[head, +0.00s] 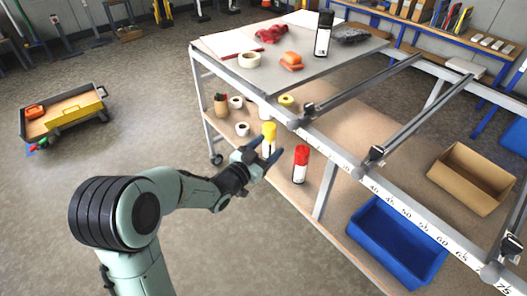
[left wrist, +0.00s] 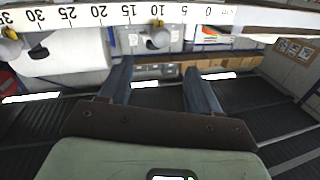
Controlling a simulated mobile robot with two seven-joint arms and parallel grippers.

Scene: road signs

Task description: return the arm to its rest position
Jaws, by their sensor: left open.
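My left arm rises from the lower left of the head view. Its gripper (head: 262,158) is held beside the long side of the workbench (head: 225,65), in front of the lower shelf. In the left wrist view the two dark fingers (left wrist: 160,88) stand apart with nothing between them. A yellow-capped can (head: 269,137) shows just behind the fingers in the head view, and a red-capped can (head: 301,163) stands to their right. I cannot tell whether the fingers touch the yellow-capped can. My right gripper is not in view.
A ruled rail (head: 400,205) runs along the bench edge and crosses the top of the left wrist view. A blue bin (head: 385,245) and a cardboard box (head: 470,178) are on the shelf at right. A cart (head: 65,112) stands far left. Floor left of my arm is clear.

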